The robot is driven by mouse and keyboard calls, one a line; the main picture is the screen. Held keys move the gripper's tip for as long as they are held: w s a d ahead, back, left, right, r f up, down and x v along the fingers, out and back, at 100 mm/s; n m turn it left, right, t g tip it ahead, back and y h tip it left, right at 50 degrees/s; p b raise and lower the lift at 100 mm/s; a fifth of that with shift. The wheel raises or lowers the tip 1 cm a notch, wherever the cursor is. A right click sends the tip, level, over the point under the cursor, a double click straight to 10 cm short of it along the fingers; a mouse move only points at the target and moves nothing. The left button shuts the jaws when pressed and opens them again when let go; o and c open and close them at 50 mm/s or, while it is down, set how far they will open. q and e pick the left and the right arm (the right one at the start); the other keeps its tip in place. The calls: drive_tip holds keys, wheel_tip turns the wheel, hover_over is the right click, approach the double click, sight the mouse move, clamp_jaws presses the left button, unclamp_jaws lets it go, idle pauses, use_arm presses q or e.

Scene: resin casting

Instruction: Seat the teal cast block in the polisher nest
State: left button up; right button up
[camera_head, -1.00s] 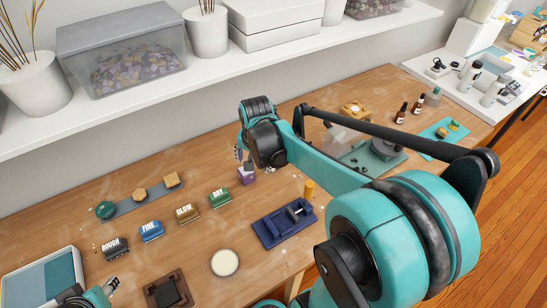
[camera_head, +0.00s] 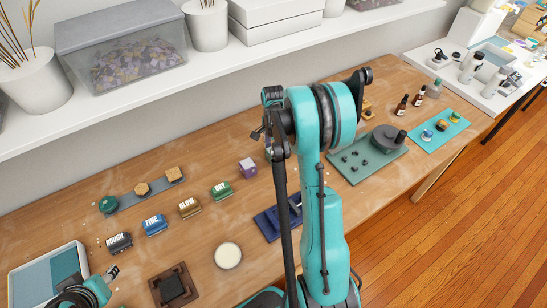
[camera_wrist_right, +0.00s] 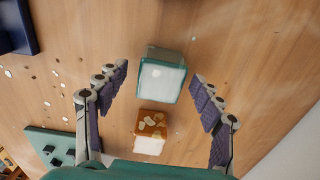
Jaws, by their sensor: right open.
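In the right wrist view, the teal cast block (camera_wrist_right: 162,75) lies on the wooden table with a pale top face. My right gripper (camera_wrist_right: 159,74) is open, with its fingers on either side of the block and a gap to each side. In the head view my right arm hides the block and these fingers. The likely polisher is a dark round machine (camera_head: 382,138) on a green base (camera_head: 345,176); small dark posts on the base may be the nest, with nothing on them. My left gripper (camera_head: 112,272) is at the lower left; its opening is unclear.
An amber block (camera_wrist_right: 151,132) with a white side lies close to the teal one. A navy fixture (camera_head: 268,225) stands to the left, partly behind my arm. A purple block (camera_head: 248,167), labelled blocks and bottles (camera_head: 401,107) are on the table. A shelf (camera_head: 235,62) runs behind.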

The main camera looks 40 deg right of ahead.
wheel_tip(320, 180, down, 2)
drive_tip(key=shift+f, duration=0.25)
drive_tip(key=shift+r, duration=0.1)
drive_tip(key=c, duration=1.4)
drive_tip(key=shift+o, duration=0.2)
